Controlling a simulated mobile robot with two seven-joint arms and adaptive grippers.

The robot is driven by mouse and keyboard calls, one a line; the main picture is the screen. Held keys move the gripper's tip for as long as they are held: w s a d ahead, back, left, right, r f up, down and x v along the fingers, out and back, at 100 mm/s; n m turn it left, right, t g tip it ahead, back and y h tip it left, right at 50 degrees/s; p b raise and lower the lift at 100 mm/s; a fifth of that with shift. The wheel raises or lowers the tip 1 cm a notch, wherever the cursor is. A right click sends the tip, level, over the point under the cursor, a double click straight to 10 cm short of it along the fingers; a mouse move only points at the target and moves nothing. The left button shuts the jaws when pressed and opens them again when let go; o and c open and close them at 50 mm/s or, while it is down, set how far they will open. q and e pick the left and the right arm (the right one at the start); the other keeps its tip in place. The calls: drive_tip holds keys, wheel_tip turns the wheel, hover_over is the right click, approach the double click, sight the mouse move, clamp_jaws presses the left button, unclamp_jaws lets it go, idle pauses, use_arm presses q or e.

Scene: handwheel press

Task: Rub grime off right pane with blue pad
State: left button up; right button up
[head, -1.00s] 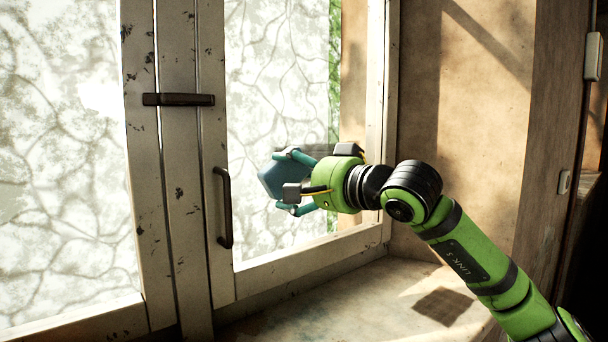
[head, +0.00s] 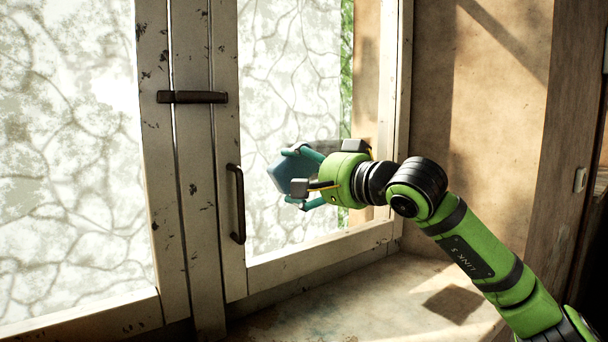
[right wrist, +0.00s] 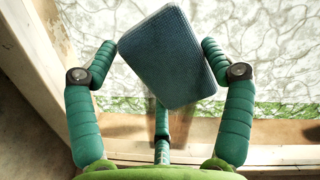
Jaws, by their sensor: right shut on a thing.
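The blue pad (head: 287,176) is in my right gripper (head: 297,178), in front of the lower part of the right pane (head: 290,75). In the right wrist view the pad (right wrist: 168,55) sits tilted between the fingers, its textured face showing. I cannot tell whether it touches the glass. A pale, veined pattern covers most of the right pane; a strip along its right side shows green and tan without that pattern. Whether the pattern is all grime is unclear. My left gripper is not in view.
A dark handle (head: 236,204) stands on the frame left of the pad. A dark latch (head: 192,97) crosses the middle posts. The left pane (head: 65,170) has a similar pattern. The sill (head: 370,295) below is clear. A tan wall (head: 480,120) stands at the right.

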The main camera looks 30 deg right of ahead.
sight(314, 171)
drive_tip(key=shift+p+x, duration=0.35)
drive_tip(key=shift+x, duration=0.45)
drive_tip(key=shift+d, duration=0.1)
drive_tip(key=shift+w+d, duration=0.1)
drive_tip(key=shift+d, duration=0.8)
drive_tip(key=shift+w+d, duration=0.15)
drive_tip(key=shift+d, duration=0.8)
drive_tip(key=w+d+p, duration=0.1)
drive_tip(key=d+p, duration=0.2)
drive_tip(key=d, duration=0.7)
drive_tip(key=shift+w+d, duration=0.25)
drive_tip(key=shift+w, duration=0.05)
